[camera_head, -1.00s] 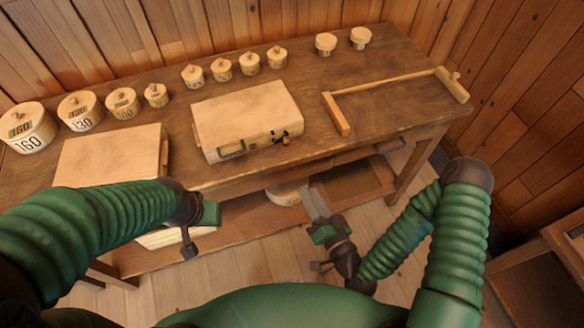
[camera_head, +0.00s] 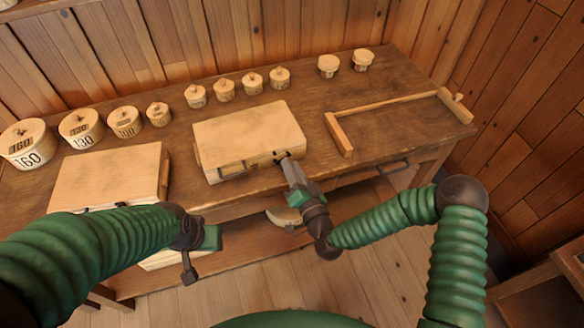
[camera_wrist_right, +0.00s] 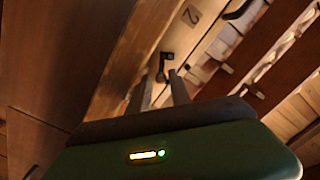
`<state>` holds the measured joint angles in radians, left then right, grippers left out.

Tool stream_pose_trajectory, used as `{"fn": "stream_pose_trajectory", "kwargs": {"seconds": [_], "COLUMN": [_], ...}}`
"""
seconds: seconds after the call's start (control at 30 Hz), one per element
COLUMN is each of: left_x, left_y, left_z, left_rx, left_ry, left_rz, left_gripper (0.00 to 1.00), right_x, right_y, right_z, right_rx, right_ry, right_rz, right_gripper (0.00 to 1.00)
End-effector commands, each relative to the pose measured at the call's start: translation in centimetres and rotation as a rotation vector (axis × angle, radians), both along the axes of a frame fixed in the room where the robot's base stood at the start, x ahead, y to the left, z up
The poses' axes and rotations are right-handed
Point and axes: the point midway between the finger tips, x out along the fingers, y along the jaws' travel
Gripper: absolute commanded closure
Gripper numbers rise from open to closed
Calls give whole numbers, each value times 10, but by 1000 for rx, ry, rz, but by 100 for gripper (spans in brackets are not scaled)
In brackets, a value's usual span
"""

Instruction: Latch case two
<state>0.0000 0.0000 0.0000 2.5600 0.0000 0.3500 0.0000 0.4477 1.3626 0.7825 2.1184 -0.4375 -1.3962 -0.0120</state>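Case two, a pale wooden case (camera_head: 248,132), lies closed on the bench in the head view. Its front face shows a "2" (camera_wrist_right: 191,15) and a dark handle (camera_wrist_right: 237,10) in the right wrist view. A dark metal latch (camera_wrist_right: 161,68) sits on that face. My right gripper (camera_head: 287,163) is at the right part of the case's front. In the wrist view its two fingers (camera_wrist_right: 162,84) are apart, with the latch just beyond their tips; I cannot tell whether they touch it. My left gripper (camera_head: 198,245) hangs before the other case, its fingers unclear.
Another pale case (camera_head: 110,175) lies to the left. Lidded round boxes (camera_head: 82,127) marked with numbers and smaller knobbed ones (camera_head: 252,84) stand along the back. A wooden bar frame (camera_head: 390,105) lies at the right. The bench (camera_head: 385,80) is bare between them.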

Motion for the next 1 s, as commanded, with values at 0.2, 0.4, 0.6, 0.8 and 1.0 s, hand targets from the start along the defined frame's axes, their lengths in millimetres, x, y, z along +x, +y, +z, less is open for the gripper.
{"fn": "stream_pose_trajectory", "kwargs": {"seconds": [0.2,0.4,0.6,0.8,1.0], "left_x": [0,0,0,0,0], "left_y": [0,0,0,0,0], "left_z": [0,0,0,1,4], "left_rx": [0,0,0,0,0], "left_ry": [0,0,0,0,0], "left_rz": [0,0,0,0,0], "left_gripper": [64,64,64,64,64], "right_x": [0,0,0,0,0], "right_y": [0,0,0,0,0], "right_z": [0,-1,-1,-1,3], "right_rx": [0,-1,-1,-16,-83], "right_ry": [0,1,2,-2,-29], "right_rz": [0,0,-1,-1,0], "right_gripper": [75,100,100,100,100]}}
